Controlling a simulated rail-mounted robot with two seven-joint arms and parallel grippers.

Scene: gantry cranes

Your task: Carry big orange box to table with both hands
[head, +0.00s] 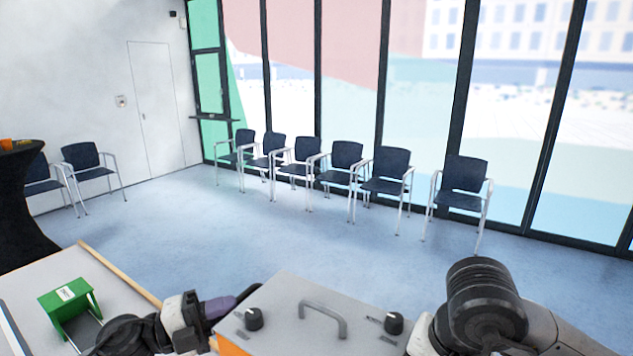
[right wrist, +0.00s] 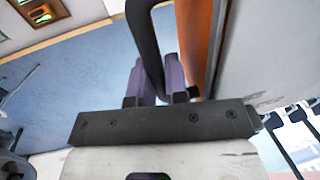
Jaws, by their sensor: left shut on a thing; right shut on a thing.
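The big orange box (head: 285,312) is at the bottom middle of the head view, with a grey lid carrying a light handle and two black knobs. A bit of its orange side (head: 232,348) shows at the lower left. My left gripper (head: 222,306), with purple fingers, is shut at the box's left side; its exact grip is partly hidden. In the right wrist view, my right gripper (right wrist: 160,82) is shut on a black handle (right wrist: 146,45) beside the box's orange wall (right wrist: 197,40). In the head view my right fingers are hidden. A grey table (head: 40,275) lies at the lower left.
A green stand (head: 69,306) sits on the grey table, which has a wooden edge strip (head: 120,272). A black-draped table (head: 20,215) stands at far left. Blue chairs (head: 345,160) line the windows and left wall. The blue floor between is clear.

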